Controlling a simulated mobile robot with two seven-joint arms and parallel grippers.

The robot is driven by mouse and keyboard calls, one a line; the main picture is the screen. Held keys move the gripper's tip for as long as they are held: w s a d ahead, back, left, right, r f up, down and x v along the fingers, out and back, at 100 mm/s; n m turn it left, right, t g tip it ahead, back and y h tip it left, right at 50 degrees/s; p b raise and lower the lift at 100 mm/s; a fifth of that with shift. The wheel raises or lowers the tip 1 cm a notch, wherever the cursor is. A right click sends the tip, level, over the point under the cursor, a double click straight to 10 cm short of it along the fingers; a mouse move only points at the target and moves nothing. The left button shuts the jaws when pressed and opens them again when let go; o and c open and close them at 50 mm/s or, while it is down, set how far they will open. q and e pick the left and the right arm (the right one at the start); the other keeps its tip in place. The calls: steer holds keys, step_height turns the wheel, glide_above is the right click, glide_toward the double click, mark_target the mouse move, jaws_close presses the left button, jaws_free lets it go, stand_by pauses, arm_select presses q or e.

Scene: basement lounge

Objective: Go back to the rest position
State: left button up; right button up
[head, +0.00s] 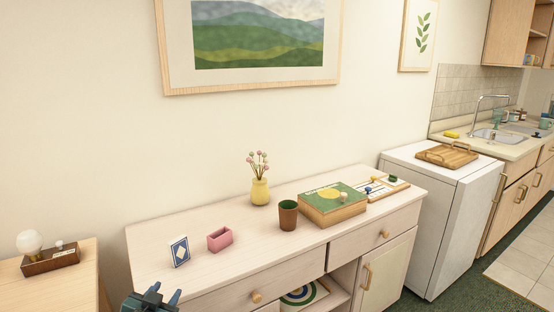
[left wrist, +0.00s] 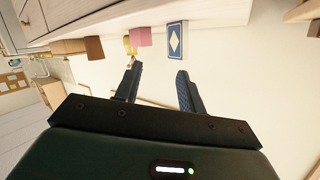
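My left gripper (head: 152,298) shows at the bottom edge of the head view, in front of the left part of the pale sideboard (head: 150,243). In the left wrist view its two dark fingers (left wrist: 158,70) stand apart with nothing between them, so it is open and empty. The blue and white card box (head: 180,251) stands on the sideboard beyond it; the box also shows past the fingertips in the left wrist view (left wrist: 177,40). My right gripper is in neither view.
The sideboard holds a pink box (head: 220,239), a brown cup (head: 288,215), a yellow vase (head: 260,191), a green game box (head: 333,207) and a board with pegs (head: 388,186). A wooden table (head: 75,285) stands left, a white appliance (head: 441,205) right.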

arm_select(q)
steer(key=s+d+f+g+h, duration=0.1)
steer(key=s+d+f, duration=0.2)
steer(key=s, duration=0.6)
steer(key=s+d+f+g+h, duration=0.1)
steer(key=s+d+f, duration=0.3)
steer(key=s, duration=0.6)
steer(key=s+d+f+g, duration=0.2)
steer(key=s+d+f, duration=0.2)
steer(key=s, duration=0.6)
steer(key=shift+d+n+h, duration=0.4)
steer(key=shift+d, duration=0.45)
